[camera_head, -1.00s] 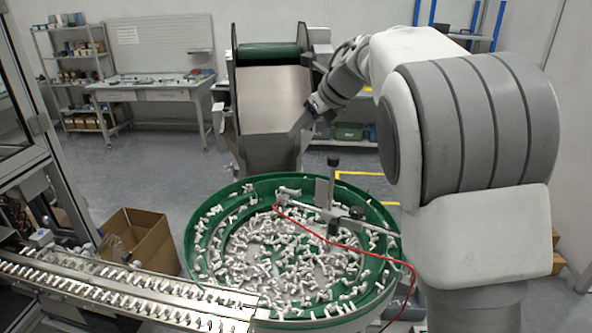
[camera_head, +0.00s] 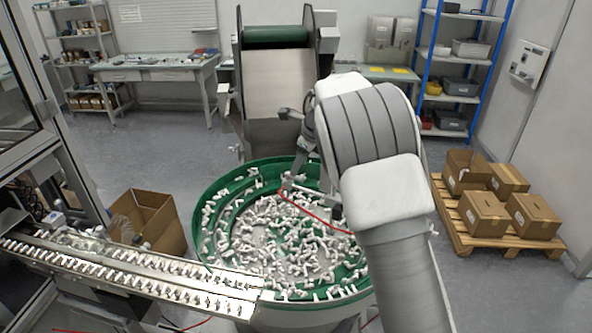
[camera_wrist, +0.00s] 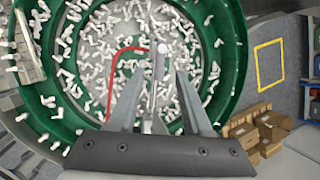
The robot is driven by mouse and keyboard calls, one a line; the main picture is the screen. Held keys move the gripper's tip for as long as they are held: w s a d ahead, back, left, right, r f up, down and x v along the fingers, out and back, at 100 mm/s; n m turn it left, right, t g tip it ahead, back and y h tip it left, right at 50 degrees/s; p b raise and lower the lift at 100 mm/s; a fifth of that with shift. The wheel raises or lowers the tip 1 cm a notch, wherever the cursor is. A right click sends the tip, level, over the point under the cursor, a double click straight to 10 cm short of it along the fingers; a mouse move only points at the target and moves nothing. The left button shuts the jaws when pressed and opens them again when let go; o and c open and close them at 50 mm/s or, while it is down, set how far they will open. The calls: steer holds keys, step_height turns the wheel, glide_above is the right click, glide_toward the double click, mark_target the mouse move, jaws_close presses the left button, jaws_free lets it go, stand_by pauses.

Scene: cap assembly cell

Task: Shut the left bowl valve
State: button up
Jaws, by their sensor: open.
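The green feeder bowl (camera_head: 215,190) holds many small white parts, and it fills much of the wrist view (camera_wrist: 235,40). A red hose (camera_head: 318,221) runs over the bowl, and it also shows in the wrist view (camera_wrist: 112,62). A slim metal fitting with a pale round end (camera_wrist: 160,50) shows between the fingers in the wrist view. I cannot tell whether it is the left bowl valve; no valve handle is clear. My gripper (camera_wrist: 161,80) is open above the bowl, with nothing visibly clamped. In the head view, my arm hides the bowl's right side.
A metal conveyor track (camera_head: 130,281) with several parts runs at the lower left. An open cardboard box (camera_head: 160,222) stands beside the bowl. A hopper with a green roller (camera_head: 275,34) rises behind it. Boxes stand on a pallet (camera_head: 510,243) at the right.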

mark_target(296, 178)
steer(key=shift+x, duration=2.2)
steer(key=shift+c, duration=0.2)
jaws_close()
